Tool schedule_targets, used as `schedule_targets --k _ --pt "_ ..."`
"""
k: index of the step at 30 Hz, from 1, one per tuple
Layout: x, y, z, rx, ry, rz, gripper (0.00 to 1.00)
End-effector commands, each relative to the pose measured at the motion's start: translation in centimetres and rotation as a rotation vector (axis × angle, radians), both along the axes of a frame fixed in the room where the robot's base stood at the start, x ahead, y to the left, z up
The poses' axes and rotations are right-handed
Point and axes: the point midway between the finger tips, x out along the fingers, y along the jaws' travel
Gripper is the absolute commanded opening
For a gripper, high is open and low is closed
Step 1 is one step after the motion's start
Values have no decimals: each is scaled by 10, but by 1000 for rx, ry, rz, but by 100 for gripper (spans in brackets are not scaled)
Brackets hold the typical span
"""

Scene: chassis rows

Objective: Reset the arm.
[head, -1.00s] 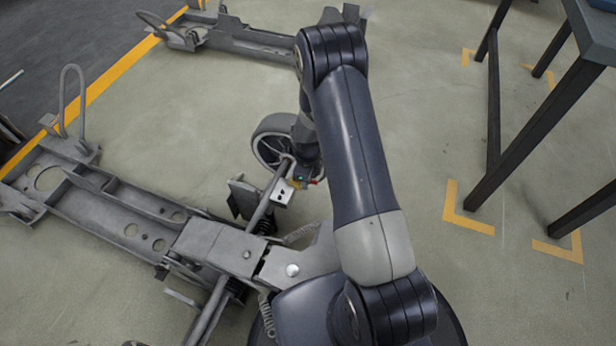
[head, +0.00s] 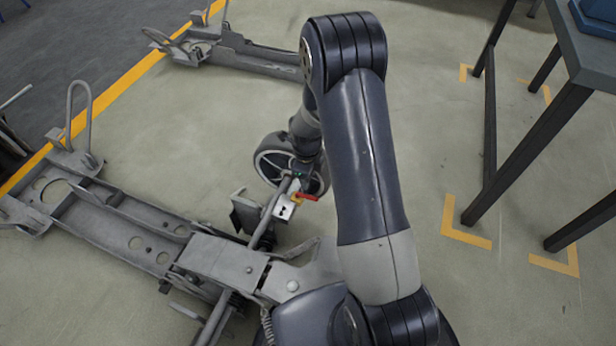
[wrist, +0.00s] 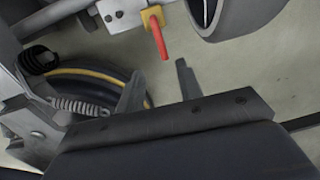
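My gripper (wrist: 158,76) shows in the wrist view as two dark fingers standing apart with nothing between them. A red handle (wrist: 158,36) on a yellow base (wrist: 151,17) lies just beyond the fingertips, apart from them. In the head view the red handle (head: 307,196) points right from a light metal bracket (head: 283,208) on the chassis (head: 215,262). My arm bends over the chassis, its wrist end near the bracket. The fingers are too small and covered to make out in the head view.
A wheel (head: 275,160) stands right behind the bracket. A second chassis (head: 235,52) lies at the back. A dark-legged table (head: 590,45) stands at the right, with yellow corner marks (head: 466,226) on the floor. The floor between arm and table is clear.

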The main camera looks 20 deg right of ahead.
Motion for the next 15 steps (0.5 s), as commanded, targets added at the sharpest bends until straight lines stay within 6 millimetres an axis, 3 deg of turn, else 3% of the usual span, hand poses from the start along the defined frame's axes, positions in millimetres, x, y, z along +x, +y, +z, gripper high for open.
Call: schedule_targets --k 8,15 --pt "0 0 -8 0 0 0 35" --pt "2 -1 -48 0 2 0 35"
